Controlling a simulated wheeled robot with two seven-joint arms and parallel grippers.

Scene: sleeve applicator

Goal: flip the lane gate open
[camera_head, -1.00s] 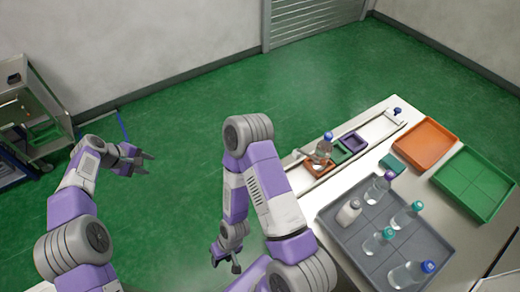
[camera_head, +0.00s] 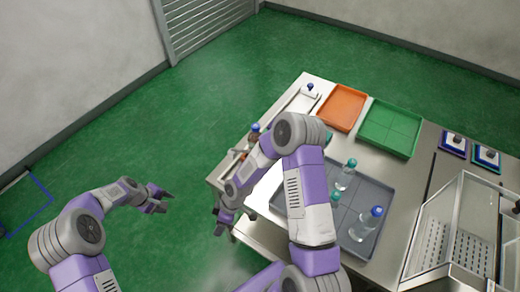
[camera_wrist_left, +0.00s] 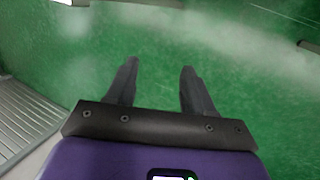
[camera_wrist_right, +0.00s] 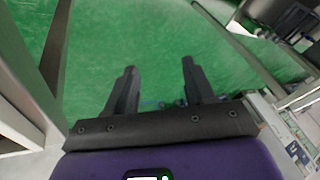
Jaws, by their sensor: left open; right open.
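The lane (camera_head: 285,119) runs along the table's far left edge; my right arm hides much of it. A blue knob (camera_head: 310,86) stands at its far end. A capped bottle (camera_head: 254,133) stands on the lane, partly hidden by my right arm. I cannot make out the lane gate for certain. My left gripper (camera_head: 166,194) is open and empty over the green floor, well left of the table; its open fingers show in the left wrist view (camera_wrist_left: 158,85). My right gripper (camera_head: 221,226) is open and empty beside the table's near left corner, also in the right wrist view (camera_wrist_right: 160,85).
A grey tray (camera_head: 382,200) holds several bottles, partly behind my right arm. An orange tray (camera_head: 342,106) and a green tray (camera_head: 390,128) lie beyond it. Two small framed pads (camera_head: 453,143) and a clear-sided machine (camera_head: 440,235) are at right.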

